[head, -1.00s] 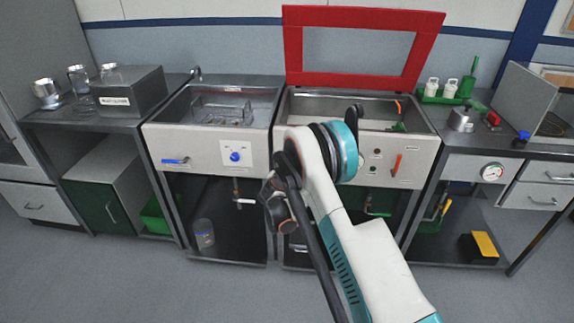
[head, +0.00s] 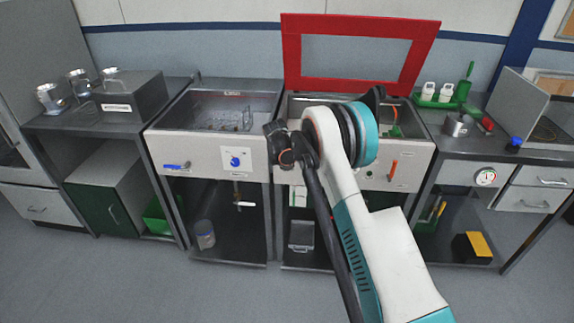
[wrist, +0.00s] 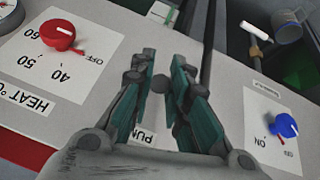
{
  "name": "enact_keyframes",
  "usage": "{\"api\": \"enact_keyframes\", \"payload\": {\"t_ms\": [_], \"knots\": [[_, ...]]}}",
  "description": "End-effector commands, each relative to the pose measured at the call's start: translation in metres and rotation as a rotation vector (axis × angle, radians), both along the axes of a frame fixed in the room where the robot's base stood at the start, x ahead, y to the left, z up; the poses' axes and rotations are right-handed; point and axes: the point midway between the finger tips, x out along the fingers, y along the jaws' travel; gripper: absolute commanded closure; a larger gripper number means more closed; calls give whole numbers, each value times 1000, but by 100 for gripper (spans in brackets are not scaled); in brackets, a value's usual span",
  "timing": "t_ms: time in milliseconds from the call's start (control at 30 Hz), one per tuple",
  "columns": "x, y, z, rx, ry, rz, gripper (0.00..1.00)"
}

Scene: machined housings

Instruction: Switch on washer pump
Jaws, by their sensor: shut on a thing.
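In the wrist view my gripper (wrist: 165,66) reaches over a light grey panel (wrist: 215,85). Its two teal fingers are close together, with a small grey round part (wrist: 158,84) between them. A partly covered label on the panel beside it starts with "PU". The gripper is shut on this part, which looks like the pump's switch; its shape and setting are mostly hidden.
A red knob (wrist: 58,35) on a HEAT dial and a blue ON/OFF knob (wrist: 284,125) flank the gripper in the wrist view. The blue knob shows on the left-hand unit in the head view (head: 235,161).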

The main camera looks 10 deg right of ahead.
Motion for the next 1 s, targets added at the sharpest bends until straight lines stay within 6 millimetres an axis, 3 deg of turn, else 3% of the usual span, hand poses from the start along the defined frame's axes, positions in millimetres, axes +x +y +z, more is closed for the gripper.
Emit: {"api": "enact_keyframes", "payload": {"t_ms": [600,633,700,1000], "knots": [[3,0,3,13,35,1,100],[3,0,3,12,34,1,80],[3,0,3,12,35,1,64],[2,0,3,12,36,0,64]]}}
